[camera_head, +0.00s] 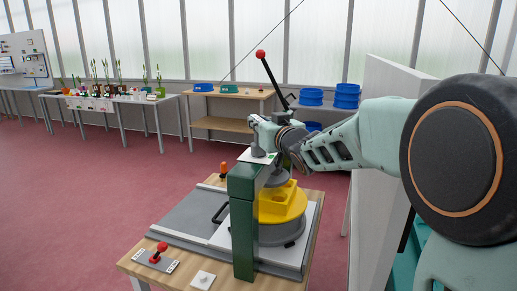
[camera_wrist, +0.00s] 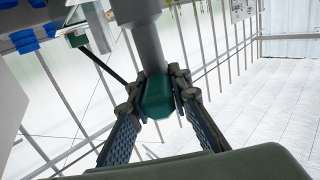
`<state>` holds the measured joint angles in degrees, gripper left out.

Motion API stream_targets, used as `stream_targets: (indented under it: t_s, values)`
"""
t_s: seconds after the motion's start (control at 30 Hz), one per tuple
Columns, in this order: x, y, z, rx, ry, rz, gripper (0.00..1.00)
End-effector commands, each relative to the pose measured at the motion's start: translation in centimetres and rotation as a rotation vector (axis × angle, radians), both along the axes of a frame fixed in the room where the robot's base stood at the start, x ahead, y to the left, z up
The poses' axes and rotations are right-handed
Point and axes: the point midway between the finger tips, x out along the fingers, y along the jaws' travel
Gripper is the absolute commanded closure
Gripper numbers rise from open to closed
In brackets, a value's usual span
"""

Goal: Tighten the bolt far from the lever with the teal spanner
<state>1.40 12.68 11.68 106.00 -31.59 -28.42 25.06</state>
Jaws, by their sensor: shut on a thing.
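My gripper (camera_wrist: 158,95) is shut on a teal piece, taken to be the handle of the teal spanner (camera_wrist: 158,99). A grey cylindrical part meets it at its upper end. The spanner's head is not clearly visible. In the head view my gripper (camera_head: 284,140) is at the top of the green press frame (camera_head: 243,220), and its fingers are hard to make out. A black lever with a red knob (camera_head: 261,54) rises behind it. A smaller red lever (camera_head: 158,251) stands on a plate at the table's front left. I cannot make out the bolts.
The press stands on a wooden table (camera_head: 133,267) with a yellow block and disc (camera_head: 280,208) beside its frame. A white partition (camera_head: 387,95) is close on the right. Behind are a bench with blue and green bins (camera_head: 229,89), stacked blue tubs (camera_head: 347,96) and a plant table (camera_head: 172,97).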

Motion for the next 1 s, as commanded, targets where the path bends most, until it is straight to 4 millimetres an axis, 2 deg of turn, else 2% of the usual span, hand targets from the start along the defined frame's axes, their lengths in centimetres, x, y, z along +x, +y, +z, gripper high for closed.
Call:
stream_targets:
  t_s: [0.43, 1.0]
  values:
    - [0.14, -0.14, 0.55, -0.001, -0.004, 0.018, 1.0]
    - [0.2, -0.16, 0.57, 0.0, -0.002, 0.164, 1.0]
